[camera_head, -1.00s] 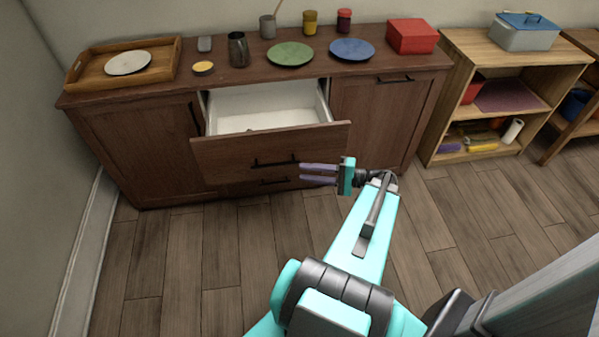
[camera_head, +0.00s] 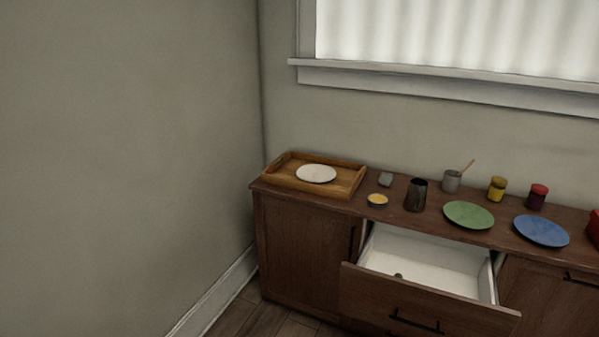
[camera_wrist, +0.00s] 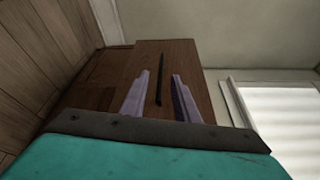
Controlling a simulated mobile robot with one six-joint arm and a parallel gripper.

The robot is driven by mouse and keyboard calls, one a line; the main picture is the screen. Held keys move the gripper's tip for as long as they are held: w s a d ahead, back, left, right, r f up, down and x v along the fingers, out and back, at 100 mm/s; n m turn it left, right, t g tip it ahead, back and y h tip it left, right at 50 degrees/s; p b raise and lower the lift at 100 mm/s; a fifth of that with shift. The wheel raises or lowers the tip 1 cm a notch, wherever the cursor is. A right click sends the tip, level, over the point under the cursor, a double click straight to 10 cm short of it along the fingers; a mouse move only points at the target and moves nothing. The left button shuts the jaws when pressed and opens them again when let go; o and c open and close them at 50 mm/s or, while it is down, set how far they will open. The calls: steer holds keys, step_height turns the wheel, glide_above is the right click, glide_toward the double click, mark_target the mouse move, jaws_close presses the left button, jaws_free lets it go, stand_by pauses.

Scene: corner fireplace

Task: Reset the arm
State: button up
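My gripper (camera_wrist: 163,82) shows in the wrist view as two pale purple fingers in front of a teal palm. The fingers stand apart, with nothing held between them. Beyond them is a brown wooden cabinet front with a long black handle (camera_wrist: 159,72); I cannot tell the exact gap between them. In the head view neither my arm nor my gripper is in sight. The dark wooden cabinet (camera_head: 303,245) there has an open drawer (camera_head: 430,310) with a white inside and a small dark object (camera_head: 398,276) in it.
On the cabinet top are a wooden tray (camera_head: 283,180) with a white plate (camera_head: 316,173), a green plate (camera_head: 468,215), a blue plate (camera_head: 541,230), a dark cup (camera_head: 416,195) and several small items. A wall (camera_head: 120,150) is at left, a window (camera_head: 450,40) above.

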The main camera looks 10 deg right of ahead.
steer(key=w+a+f+n+g+y, duration=0.2)
steer(key=w+a+g, duration=0.15)
steer(key=a, duration=0.55)
steer(key=w+a+f+n+g+y, duration=0.1)
steer(key=w+a+n+g+y, duration=0.2)
steer(key=a, duration=0.7)
steer(key=s+a+f+n+g, duration=0.1)
steer(key=a+f+g, duration=0.25)
steer(key=a, duration=0.45)
steer(key=s+a+f+n+g, duration=0.1)
steer(key=a+f+g, duration=0.25)
steer(key=a, duration=0.55)
steer(key=s+a+f+n+g+h, duration=0.5)
steer(key=s+a+f+g+h, duration=0.3)
steer(key=s+f, duration=0.5)
steer(key=s+d+f+t+h, duration=0.1)
steer(key=d+f+h, duration=0.1)
steer(key=d, duration=0.3)
steer(key=s+d+f+n+t+h, duration=0.1)
steer(key=s+d+f+h, duration=0.1)
steer(key=d+f+h, duration=0.1)
steer(key=shift+d+f+h+p, duration=0.2)
steer(key=shift+d+h+p, duration=0.15)
steer(key=shift+d+h, duration=0.6)
